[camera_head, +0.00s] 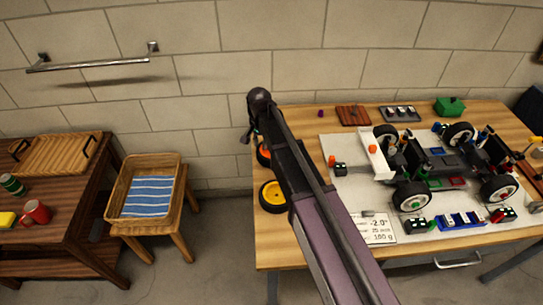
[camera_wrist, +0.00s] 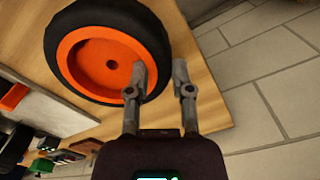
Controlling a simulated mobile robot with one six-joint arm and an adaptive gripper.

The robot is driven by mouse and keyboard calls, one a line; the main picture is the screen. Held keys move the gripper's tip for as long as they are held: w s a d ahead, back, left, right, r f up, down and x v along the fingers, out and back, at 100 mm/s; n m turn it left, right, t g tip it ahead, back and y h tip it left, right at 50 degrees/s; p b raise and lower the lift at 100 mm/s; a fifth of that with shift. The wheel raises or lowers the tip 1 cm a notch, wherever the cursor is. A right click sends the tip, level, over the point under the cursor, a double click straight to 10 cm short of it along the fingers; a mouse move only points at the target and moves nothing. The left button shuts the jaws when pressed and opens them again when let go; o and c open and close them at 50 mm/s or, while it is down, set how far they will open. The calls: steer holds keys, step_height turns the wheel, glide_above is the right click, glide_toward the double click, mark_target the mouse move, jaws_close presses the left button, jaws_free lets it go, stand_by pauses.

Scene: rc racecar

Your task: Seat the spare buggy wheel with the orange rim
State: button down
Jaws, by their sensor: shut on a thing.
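The spare wheel with the orange rim (camera_wrist: 88,62) has a black tyre and a small centre hole, and its face shows in the wrist view. In the head view the wheel (camera_head: 263,155) is partly hidden by my arm at the table's left edge. My gripper (camera_wrist: 161,72) is shut on the wheel's side, one finger inside the rim and the other outside the tyre. I cannot tell whether the wheel rests on the wood or is slightly raised. The buggy (camera_head: 440,160) stands on a pale mat at right, with several wheels showing.
A yellow-rimmed wheel (camera_head: 272,196) lies left of my arm. A pale mat (camera_head: 345,200) carries small coloured parts and a label card (camera_head: 381,231). A green box (camera_head: 449,106) stands at the back. A basket (camera_head: 145,187) on a stool is at left, across a floor gap.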

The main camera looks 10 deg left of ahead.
steer(key=shift+r+p, duration=1.8)
steer(key=shift+r, duration=0.25)
